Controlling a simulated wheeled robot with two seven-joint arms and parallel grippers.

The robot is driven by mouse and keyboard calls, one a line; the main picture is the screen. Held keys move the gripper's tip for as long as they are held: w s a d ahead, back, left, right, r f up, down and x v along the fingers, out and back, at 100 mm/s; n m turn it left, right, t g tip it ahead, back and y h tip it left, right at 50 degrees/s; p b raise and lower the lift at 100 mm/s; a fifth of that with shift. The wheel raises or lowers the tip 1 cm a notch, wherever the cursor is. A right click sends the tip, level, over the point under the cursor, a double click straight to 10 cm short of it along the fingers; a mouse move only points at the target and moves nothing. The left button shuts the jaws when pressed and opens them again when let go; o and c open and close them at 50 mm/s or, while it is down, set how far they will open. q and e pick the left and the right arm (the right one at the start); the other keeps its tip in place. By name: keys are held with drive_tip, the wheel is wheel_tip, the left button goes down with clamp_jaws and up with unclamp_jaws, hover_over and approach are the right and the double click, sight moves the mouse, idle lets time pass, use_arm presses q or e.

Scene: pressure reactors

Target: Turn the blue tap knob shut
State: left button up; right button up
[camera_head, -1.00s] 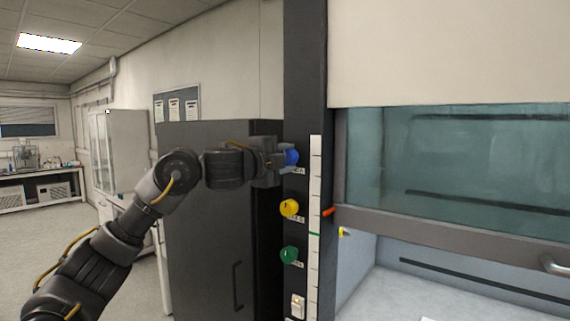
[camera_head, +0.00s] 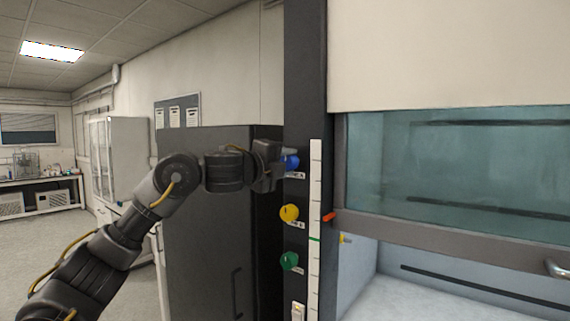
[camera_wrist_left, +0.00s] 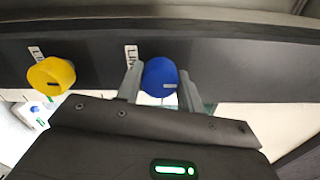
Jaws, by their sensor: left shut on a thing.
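The blue tap knob (camera_head: 292,162) is the top one in a column of knobs on the dark post (camera_head: 304,60) beside the fume hood. My left gripper (camera_head: 286,161) reaches it from the left and is shut on it. In the left wrist view the blue knob (camera_wrist_left: 160,77) sits between the two grey fingers of my left gripper (camera_wrist_left: 161,88), one on each side. A small mark shows on the knob's face. My right gripper is not in view.
A yellow knob (camera_head: 289,213) and a green knob (camera_head: 289,261) sit below on the same post, with a white switch (camera_head: 298,311) under them. A dark cabinet (camera_head: 205,270) stands left of the post. The hood's glass sash (camera_head: 460,165) is to the right, partly raised.

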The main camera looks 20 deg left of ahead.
use_arm(q)
drive_tip(key=o, duration=1)
drive_tip(key=shift+b+v, duration=2.3)
drive_tip(key=shift+v, duration=3.15)
drive_tip(key=shift+f, duration=0.1)
